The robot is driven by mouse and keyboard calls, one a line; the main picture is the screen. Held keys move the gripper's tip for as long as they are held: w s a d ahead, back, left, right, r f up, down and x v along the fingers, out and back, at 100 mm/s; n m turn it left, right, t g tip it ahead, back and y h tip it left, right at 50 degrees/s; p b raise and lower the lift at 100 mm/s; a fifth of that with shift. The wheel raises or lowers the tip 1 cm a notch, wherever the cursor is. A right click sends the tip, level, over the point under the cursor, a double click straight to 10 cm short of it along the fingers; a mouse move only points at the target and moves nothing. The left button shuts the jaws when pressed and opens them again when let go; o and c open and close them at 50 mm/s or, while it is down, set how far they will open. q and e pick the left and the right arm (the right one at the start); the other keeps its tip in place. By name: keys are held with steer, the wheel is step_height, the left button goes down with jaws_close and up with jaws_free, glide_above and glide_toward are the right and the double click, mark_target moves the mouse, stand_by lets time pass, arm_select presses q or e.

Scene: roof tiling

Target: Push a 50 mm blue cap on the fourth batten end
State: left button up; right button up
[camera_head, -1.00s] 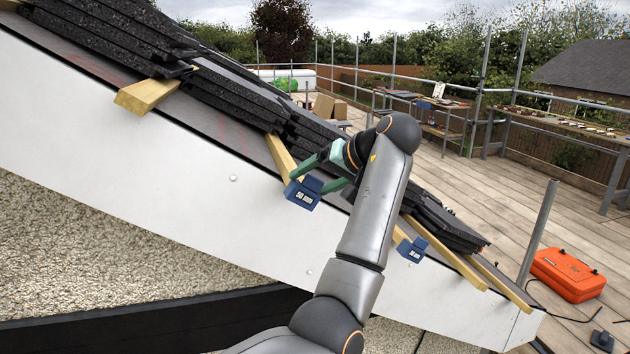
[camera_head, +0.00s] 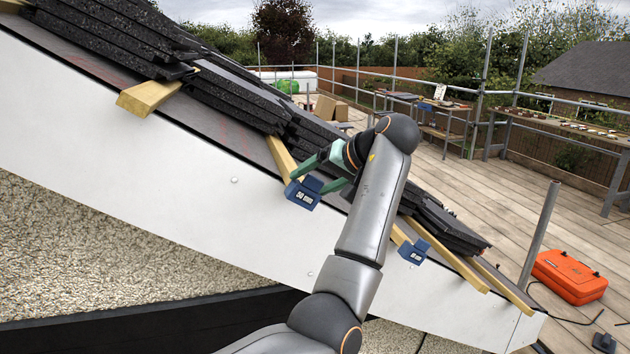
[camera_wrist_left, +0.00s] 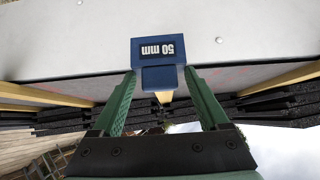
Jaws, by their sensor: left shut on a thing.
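A blue cap (camera_head: 303,193) with a white "50 mm" label is at the lower end of a wooden batten (camera_head: 282,158) on the sloping roof edge. My left gripper (camera_head: 313,180) has green fingers and is shut on this cap. In the left wrist view the cap (camera_wrist_left: 158,50) sits between the fingertips, with the batten (camera_wrist_left: 163,97) behind it in line. The cap hides the batten's end, so I cannot tell how far it is pushed on. Another blue cap (camera_head: 412,250) is at a lower batten's end, its label too small to read. My right gripper is not in view.
An uncapped batten end (camera_head: 148,96) sticks out up the slope, and two bare battens (camera_head: 503,286) lie near the low corner. Black tiles (camera_head: 240,105) are stacked on the roof above a white board (camera_head: 200,215).

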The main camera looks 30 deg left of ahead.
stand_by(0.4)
arm_select(q)
steer(key=o, duration=1.2)
step_height(320, 180, up, 5)
steer(key=w+d, duration=0.2)
steer(key=shift+w, duration=0.35)
steer(key=shift+d+f, duration=0.1)
steer(key=shift+d, duration=0.05)
